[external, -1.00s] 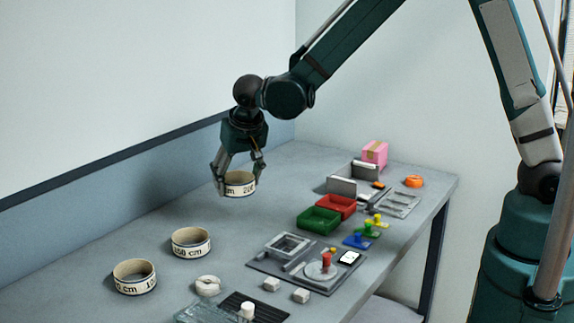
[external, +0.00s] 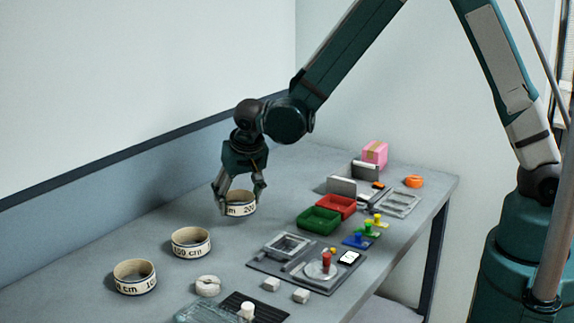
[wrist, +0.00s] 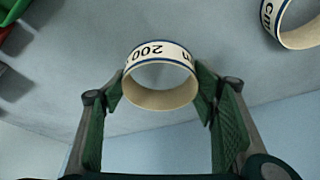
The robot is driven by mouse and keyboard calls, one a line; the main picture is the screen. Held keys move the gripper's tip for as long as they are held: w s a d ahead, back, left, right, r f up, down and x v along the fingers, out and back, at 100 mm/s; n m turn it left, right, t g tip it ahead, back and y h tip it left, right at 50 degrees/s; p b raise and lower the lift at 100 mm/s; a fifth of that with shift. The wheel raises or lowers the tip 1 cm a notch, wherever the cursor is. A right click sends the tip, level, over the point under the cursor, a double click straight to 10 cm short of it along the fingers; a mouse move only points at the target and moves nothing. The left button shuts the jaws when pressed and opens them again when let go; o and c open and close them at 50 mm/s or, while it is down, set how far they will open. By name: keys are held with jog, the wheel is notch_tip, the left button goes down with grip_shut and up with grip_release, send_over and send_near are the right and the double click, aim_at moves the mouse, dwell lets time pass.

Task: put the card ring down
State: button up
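The card ring (external: 241,210) is a cream band with dark edges and "200 cm" print. My gripper (external: 239,204) points down and has one finger on each side of the ring. In the wrist view the green finger pads press against the left and right sides of the ring (wrist: 160,51), which sits level between the fingertips. The ring is low over the back part of the grey table; I cannot tell whether its lower edge touches the surface.
Two similar rings, one nearer (external: 190,243) and one farther left (external: 135,279), stand on the table. Green (external: 319,220) and red (external: 336,206) trays and a grey fixture plate (external: 262,262) lie to the right. The table around the held ring is clear.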

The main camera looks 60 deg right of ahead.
aim_at(238, 219)
jog(key=shift+f, duration=1.65)
jog(key=shift+f+b, duration=0.15)
jog(key=shift+b, duration=0.15)
jog(key=o, duration=0.6)
jog(key=shift+r, duration=0.2)
jog(key=shift+p+v, duration=0.65)
jog(key=shift+v, duration=5.35)
jog(key=shift+a, duration=0.1)
